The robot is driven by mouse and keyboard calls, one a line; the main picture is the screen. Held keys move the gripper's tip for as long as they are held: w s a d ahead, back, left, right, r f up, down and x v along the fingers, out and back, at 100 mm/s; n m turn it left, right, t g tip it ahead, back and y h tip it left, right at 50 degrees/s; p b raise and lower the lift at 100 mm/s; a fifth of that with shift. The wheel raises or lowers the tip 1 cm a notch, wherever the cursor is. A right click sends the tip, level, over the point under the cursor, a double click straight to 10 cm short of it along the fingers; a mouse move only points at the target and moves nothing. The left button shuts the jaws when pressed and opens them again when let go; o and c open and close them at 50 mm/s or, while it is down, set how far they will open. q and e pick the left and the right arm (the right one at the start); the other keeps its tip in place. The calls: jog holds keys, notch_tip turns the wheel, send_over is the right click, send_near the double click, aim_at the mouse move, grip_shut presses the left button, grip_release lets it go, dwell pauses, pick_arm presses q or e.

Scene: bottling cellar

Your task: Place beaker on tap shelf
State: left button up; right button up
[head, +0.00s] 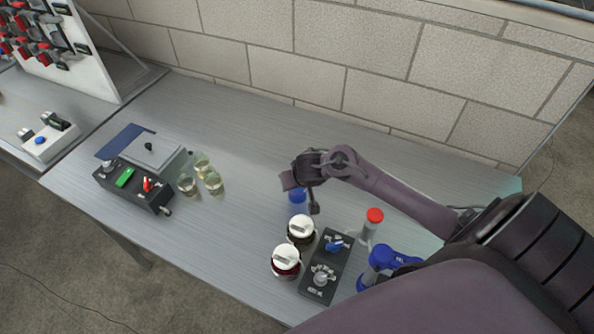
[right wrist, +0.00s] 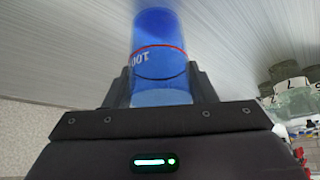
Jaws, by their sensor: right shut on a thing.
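A blue beaker (right wrist: 160,45) with a red line and white lettering is between the fingers of my right gripper (right wrist: 160,78), which is shut on it. In the head view the beaker (head: 297,196) shows as a small blue patch below the right gripper (head: 301,190), partly hidden by it, over the middle of the bench. I cannot tell whether it touches the bench. At the left stands a black tap unit (head: 134,190) with a green button, a red lever and a grey plate. I cannot make out which surface is the tap shelf. My left gripper is not in view.
Several small glasses (head: 213,182) stand right of the tap unit. The bench between glasses and jars is clear.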

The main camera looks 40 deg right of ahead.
jog(key=shift+f, duration=0.1)
jog(key=shift+f, duration=0.1)
jog(key=shift+f, duration=0.15)
jog(key=o, duration=1)
jog(key=shift+c, duration=0.2)
